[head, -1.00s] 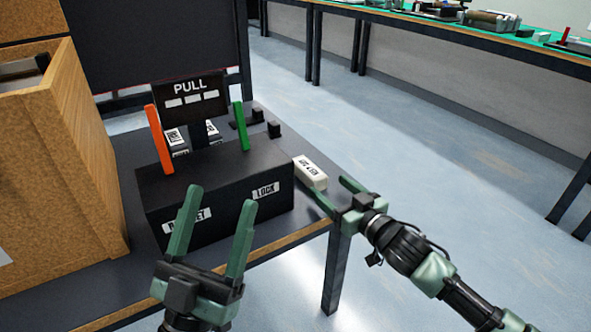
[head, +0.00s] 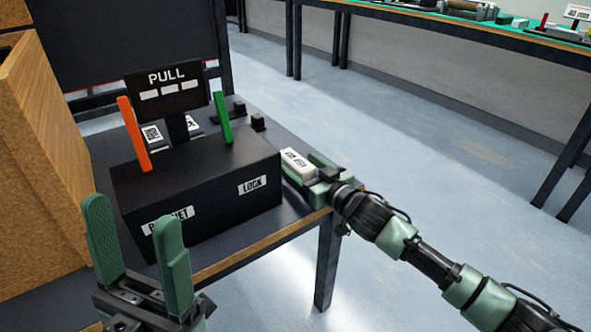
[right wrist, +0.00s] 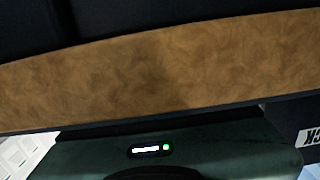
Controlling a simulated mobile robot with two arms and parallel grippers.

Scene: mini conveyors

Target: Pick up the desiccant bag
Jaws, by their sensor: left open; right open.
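A small white block-shaped packet with dark print, apparently the desiccant bag (head: 297,162), lies on the dark table right of the black box in the head view. My right gripper (head: 304,172) is open, with its fingers low along the two sides of the packet; whether they touch it I cannot tell. My left gripper (head: 134,214) is open and empty, pointing up in front of the black box. The right wrist view shows mostly my green gripper body (right wrist: 190,150) and a brown table edge; the packet cannot be made out there.
The black box (head: 200,210) carries an orange lever (head: 134,135), a green lever (head: 221,112) and a PULL sign (head: 167,88). A wooden bin (head: 40,160) stands at left. The table edge (head: 250,243) runs close in front. Open floor lies to the right.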

